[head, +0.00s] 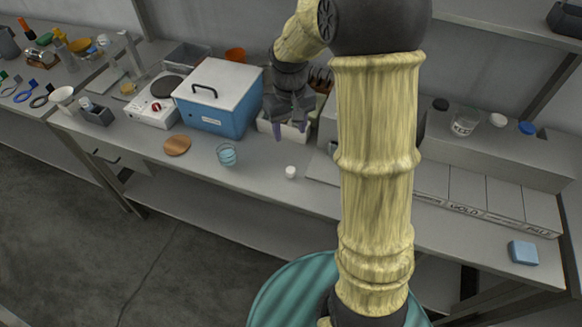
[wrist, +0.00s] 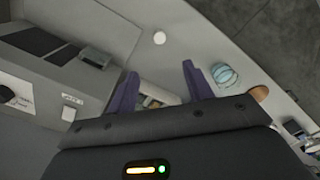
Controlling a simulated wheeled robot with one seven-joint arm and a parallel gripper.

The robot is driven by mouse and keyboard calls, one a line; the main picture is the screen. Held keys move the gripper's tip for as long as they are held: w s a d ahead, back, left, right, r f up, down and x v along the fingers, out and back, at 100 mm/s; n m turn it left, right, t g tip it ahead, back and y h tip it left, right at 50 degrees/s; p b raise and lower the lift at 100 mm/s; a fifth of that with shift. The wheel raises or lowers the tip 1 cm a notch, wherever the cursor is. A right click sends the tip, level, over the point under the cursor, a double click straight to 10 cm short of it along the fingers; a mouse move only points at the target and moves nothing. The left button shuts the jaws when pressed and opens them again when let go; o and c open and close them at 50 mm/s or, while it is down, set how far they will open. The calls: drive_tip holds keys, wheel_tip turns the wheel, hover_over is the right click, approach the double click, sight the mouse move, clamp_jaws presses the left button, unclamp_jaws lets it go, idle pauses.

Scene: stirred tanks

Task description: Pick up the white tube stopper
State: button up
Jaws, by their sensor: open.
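A small white stopper (head: 291,172) stands on the grey bench top, right of the glass beaker. It also shows in the wrist view as a small white disc (wrist: 159,38), beyond my fingertips and between them from side to side. My gripper (head: 292,134) is above the bench, behind the stopper in the head view and apart from it. Its two purple fingers also show in the wrist view (wrist: 160,75), spread wide with nothing between them.
A blue box with a white lid (head: 218,98) and a pale bin (head: 289,130) stand behind. The bench's front edge is close to the stopper.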

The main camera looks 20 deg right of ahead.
drive_tip(key=shift+s, duration=0.1)
drive_tip(key=p, duration=0.1)
approach(291, 170)
wheel_tip(291, 170, down, 5)
drive_tip(key=shift+f, duration=0.1)
idle(0.4)
drive_tip(key=shift+f+p, duration=0.75)
drive_tip(key=shift+f, duration=1.8)
drive_tip(key=c, duration=1)
